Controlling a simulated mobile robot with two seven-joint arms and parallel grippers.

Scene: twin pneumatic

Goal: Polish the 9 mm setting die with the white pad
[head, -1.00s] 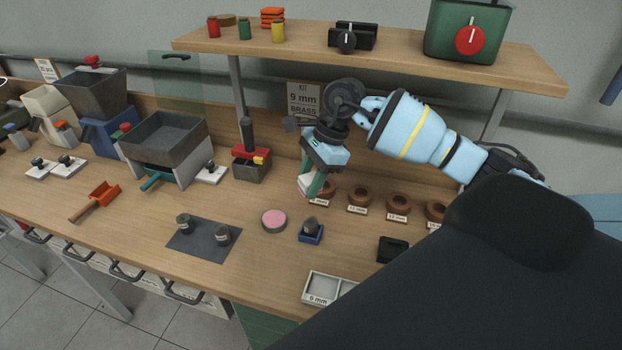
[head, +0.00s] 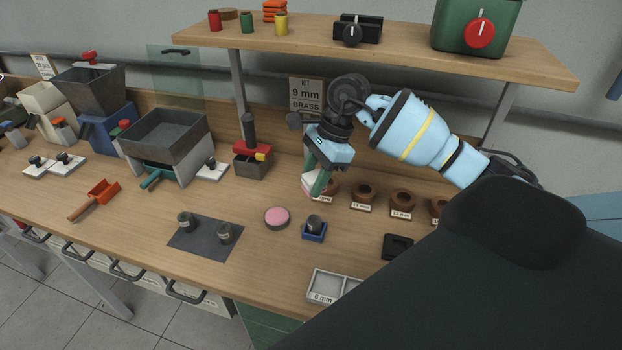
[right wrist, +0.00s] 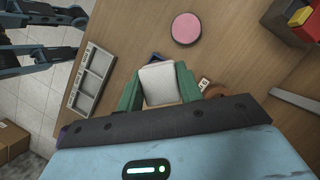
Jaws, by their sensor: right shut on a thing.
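My right gripper (head: 314,186) is shut on a white pad (right wrist: 160,84), held between its green fingers in the right wrist view. The pad also shows in the head view (head: 308,185), with a pinkish lower edge. It hangs above the bench, close to the front of the brown rings. A small dark die (head: 314,222) stands in a blue holder (head: 313,236) just below the gripper in the picture, apart from the pad. Its size marking cannot be read. Two dark cylinders (head: 186,221) (head: 225,234) with unreadable labels stand on a grey mat (head: 203,244). My left gripper is not in view.
A pink-topped disc (head: 277,217) lies left of the blue holder. Labelled brown rings (head: 362,194) line the back right. A compartment tray (head: 330,285) marked 6 mm is at the front edge, and a black block (head: 397,246) lies right. A shelf (head: 400,58) overhangs the back.

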